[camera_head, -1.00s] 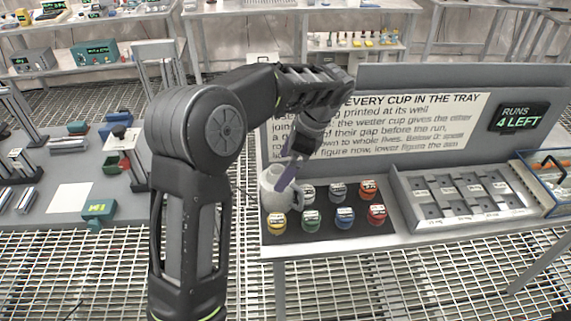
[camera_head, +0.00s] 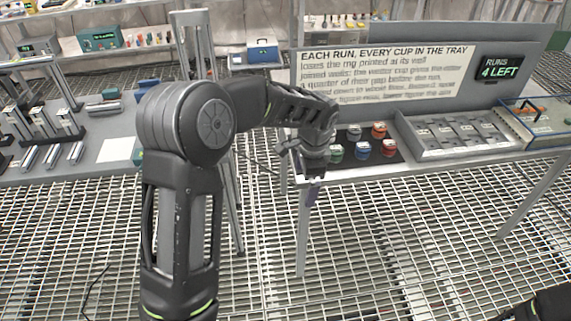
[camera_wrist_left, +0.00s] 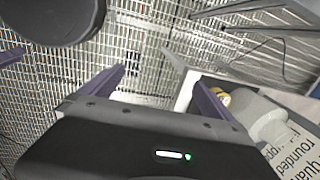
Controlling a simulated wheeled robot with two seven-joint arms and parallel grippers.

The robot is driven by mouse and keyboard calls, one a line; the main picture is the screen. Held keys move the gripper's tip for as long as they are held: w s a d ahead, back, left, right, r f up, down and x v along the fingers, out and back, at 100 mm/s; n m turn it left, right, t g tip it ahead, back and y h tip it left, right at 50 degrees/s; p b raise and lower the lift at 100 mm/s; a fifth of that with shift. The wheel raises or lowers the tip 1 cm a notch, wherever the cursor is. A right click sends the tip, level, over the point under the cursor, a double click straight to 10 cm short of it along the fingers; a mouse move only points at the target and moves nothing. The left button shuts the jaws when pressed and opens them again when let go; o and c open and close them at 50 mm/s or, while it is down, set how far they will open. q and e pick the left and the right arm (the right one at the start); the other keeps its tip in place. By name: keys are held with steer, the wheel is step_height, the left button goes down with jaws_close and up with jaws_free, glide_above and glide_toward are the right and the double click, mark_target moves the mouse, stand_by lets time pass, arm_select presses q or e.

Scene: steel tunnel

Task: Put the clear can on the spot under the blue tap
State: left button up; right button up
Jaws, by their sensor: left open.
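My left gripper (camera_head: 311,192) hangs in front of the table's front edge, its purple fingers pointing down over the grating. In the left wrist view its two fingers (camera_wrist_left: 155,76) stand apart with nothing between them.
Red (camera_head: 389,148), blue (camera_head: 362,149) and other lidded cups stand on a dark mat behind the gripper. A grey compartment tray (camera_head: 408,134) is to their right, before a sign board (camera_head: 385,75). A side bench (camera_head: 60,166) is left. Open grating floor lies in front.

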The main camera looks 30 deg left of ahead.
arm_select(q)
steer(key=s+d+f+n+t+h, duration=0.1)
steer(key=s+d+f+n+h, duration=0.4)
steer(key=d+f, duration=0.8)
steer(key=s+d+f+n, duration=0.1)
steer(key=s+f+n, duration=0.1)
steer(key=s+f, duration=0.2)
steer(key=s+d+f+n, duration=0.2)
steer(key=s+f, duration=0.2)
steer(key=s, duration=0.7)
steer(key=s+d+f+n+g, duration=0.1)
steer(key=s+d+f+n, duration=0.1)
steer(key=s, duration=0.6)
step_height(320, 180, down, 2)
steer(key=shift+n+h, duration=0.3)
steer(key=shift+n, duration=0.3)
steer(key=shift+c, duration=0.6)
